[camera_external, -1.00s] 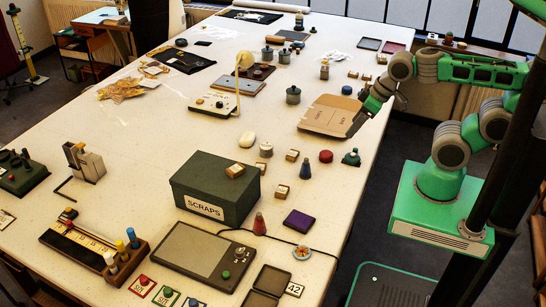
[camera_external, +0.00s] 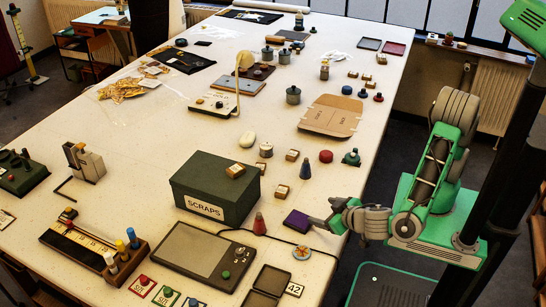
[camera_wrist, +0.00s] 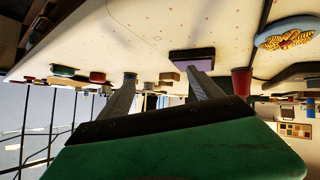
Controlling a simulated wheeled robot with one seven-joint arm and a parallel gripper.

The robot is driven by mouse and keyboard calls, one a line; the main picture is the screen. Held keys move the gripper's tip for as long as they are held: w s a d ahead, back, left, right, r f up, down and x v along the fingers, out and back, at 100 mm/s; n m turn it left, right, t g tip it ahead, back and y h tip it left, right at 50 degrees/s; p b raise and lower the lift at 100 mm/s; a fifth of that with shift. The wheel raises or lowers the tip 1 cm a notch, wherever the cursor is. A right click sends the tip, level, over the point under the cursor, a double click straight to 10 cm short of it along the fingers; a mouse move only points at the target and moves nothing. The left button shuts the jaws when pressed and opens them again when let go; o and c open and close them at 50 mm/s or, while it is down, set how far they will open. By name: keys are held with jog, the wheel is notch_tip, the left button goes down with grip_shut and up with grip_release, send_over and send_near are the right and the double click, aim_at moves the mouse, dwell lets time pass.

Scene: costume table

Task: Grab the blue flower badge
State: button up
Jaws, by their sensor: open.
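The flower badge (camera_external: 301,252) is a small round disc lying near the table's right edge, below the purple block in the external view. In the wrist view the badge (camera_wrist: 285,33) shows at the upper right, with a blue rim and a yellow flower pattern. My gripper (camera_external: 318,223) is low over the table edge, beside the purple block and above the badge in the picture. In the wrist view my gripper (camera_wrist: 161,75) has its two fingers apart with nothing held between them. The badge lies outside the fingers, to their right in that view.
The purple block (camera_external: 297,220) is right at the fingertips; I cannot tell if they touch. A red cone (camera_external: 259,224), a small black open case (camera_external: 267,283) and a number 42 card (camera_external: 294,290) are near. A cable runs past the badge.

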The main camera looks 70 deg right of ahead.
aim_at(304, 251)
jog(key=s+a+f+n+t+y, duration=0.1)
jog(key=s+a+t+y, duration=0.1)
jog(key=a, duration=0.2)
jog(key=s+a+f+n+t+y+b, duration=0.1)
jog(key=s+a+t+y, duration=0.1)
jog(key=a, duration=0.2)
jog(key=s+a+f+n+t+y+b, duration=0.1)
jog(key=s+a+t+y, duration=0.1)
jog(key=a, duration=0.3)
jog(key=shift+s+f+t, duration=0.1)
jog(key=shift+s+t, duration=0.3)
jog(key=shift+s, duration=0.1)
jog(key=shift+w+a+f+b, duration=0.15)
jog(key=shift+a+b, duration=0.1)
jog(key=shift+b, duration=0.2)
jog(key=shift+w+d+f+b, duration=0.1)
jog(key=shift+w+f+b, duration=0.05)
jog(key=shift+w+b, duration=1.05)
jog(key=shift+w+f+b, duration=0.25)
jog(key=shift+w+b, duration=0.25)
jog(key=shift+b, duration=0.6)
jog(key=w+p, duration=0.1)
jog(key=w, duration=0.3)
jog(key=shift+p, duration=0.3)
jog(key=c, duration=1.4)
